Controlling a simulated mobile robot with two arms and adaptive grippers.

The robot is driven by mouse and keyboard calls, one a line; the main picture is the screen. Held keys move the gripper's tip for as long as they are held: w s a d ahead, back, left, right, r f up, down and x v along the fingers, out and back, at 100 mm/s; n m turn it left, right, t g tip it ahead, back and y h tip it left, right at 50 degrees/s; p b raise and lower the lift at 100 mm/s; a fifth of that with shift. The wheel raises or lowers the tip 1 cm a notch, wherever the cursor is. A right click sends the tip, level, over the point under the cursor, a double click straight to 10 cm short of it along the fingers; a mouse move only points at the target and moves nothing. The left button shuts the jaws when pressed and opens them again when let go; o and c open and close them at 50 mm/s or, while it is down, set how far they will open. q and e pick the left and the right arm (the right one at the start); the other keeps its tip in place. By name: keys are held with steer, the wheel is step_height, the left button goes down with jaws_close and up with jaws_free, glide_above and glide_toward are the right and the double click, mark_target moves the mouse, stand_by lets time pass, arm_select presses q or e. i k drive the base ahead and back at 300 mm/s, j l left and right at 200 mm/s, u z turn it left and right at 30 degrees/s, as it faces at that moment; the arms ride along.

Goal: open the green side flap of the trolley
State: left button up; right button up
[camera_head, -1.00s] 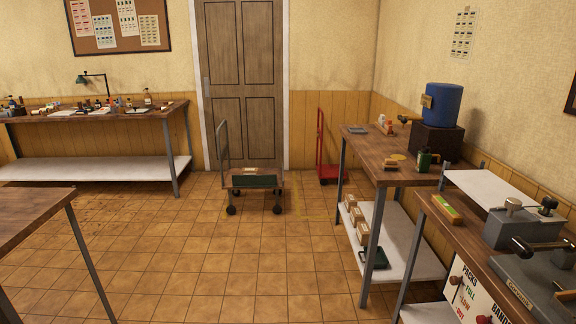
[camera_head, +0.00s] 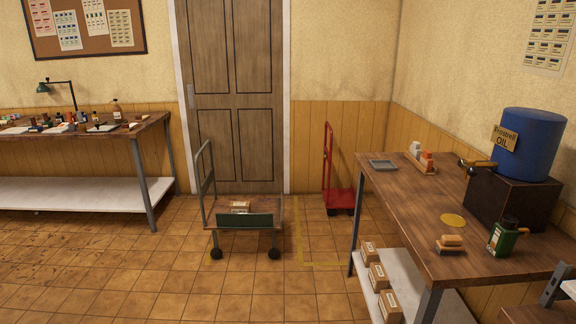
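The trolley (camera_head: 272,205) stands on the tiled floor in front of the door, with its grey push handle (camera_head: 205,170) upright at its left end. The green side flap (camera_head: 244,221) is on the side facing me and stands upright along the deck's edge. A small box with a pale label (camera_head: 239,207) lies on the deck behind the flap. Neither of my grippers is in view.
A red hand truck (camera_head: 338,195) stands by the wall right of the trolley. A workbench (camera_head: 405,205) with a blue oil drum (camera_head: 530,143) is at the right. Another bench (camera_head: 80,135) stands at the left. The floor before the trolley is clear.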

mark_target(243, 221)
steer(key=i, duration=2)
